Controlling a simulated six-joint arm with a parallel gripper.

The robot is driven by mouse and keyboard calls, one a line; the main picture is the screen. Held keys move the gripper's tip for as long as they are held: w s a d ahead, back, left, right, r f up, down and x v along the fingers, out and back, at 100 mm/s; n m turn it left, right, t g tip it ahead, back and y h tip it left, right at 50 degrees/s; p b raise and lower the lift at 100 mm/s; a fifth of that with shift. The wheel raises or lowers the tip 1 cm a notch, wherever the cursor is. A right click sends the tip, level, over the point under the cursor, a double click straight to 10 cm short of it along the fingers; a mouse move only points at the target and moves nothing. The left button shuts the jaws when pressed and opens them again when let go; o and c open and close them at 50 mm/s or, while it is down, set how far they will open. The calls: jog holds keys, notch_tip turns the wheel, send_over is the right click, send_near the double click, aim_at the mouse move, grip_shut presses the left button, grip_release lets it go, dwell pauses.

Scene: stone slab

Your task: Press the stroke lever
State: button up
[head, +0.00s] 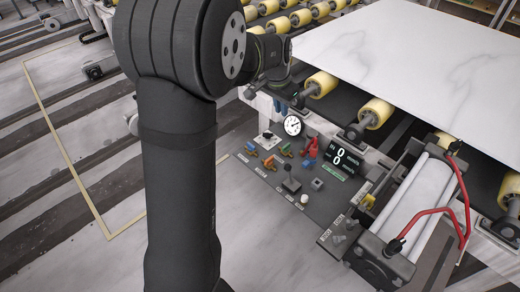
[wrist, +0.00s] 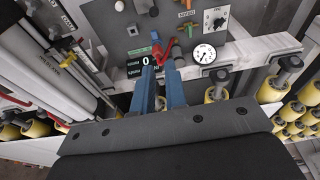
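The control panel (head: 325,200) lies beside the roller line and carries several small levers and knobs. I cannot read which label names the stroke lever. A black-topped lever (head: 290,184) stands near the panel's middle, with its label too small to read. A red-handled part (head: 311,147) stands near the panel's back edge, left of the counter display (head: 343,158). In the wrist view my gripper (wrist: 161,64) shows two blue fingers with a narrow gap between them. Their tips point at the red part (wrist: 164,50), overlapping it in the picture; I cannot tell whether they touch.
A round dial (head: 292,125) stands at the panel's back edge. A marble slab (head: 420,60) rests on yellow rollers (head: 375,113) behind. Orange-handled switches (head: 270,161) are left on the panel.

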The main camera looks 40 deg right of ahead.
aim_at(289, 175)
jog(key=w+d+f+n+t+h, duration=0.1)
jog(key=w+f+n, duration=0.1)
jog(key=f, duration=0.3)
jog(key=w+d+f+n+t, duration=0.1)
jog(key=w+f+n, duration=0.1)
jog(key=w+f, duration=0.1)
jog(key=w+d+f+n+h, duration=0.1)
jog(key=w+f+n, duration=0.1)
jog(key=f, duration=0.4)
jog(key=shift+w+d+f+n+t+h, duration=0.25)
jog(key=shift+f+n+t+h, duration=0.05)
jog(key=shift+n+t, duration=0.1)
grip_shut()
notch_tip(289, 175, down, 17)
jog(key=a+n+t+h, duration=0.25)
jog(key=n+h, duration=0.35)
jog(key=n, duration=0.5)
jog(key=s+a+f+n+h, duration=0.3)
jog(key=s+a+n+h, duration=0.2)
jog(key=s+a+n, duration=0.1)
jog(key=shift+a+f+n, duration=0.3)
jog(key=shift+a+n, duration=0.3)
jog(key=shift+a, duration=0.05)
jog(key=shift+w, duration=0.1)
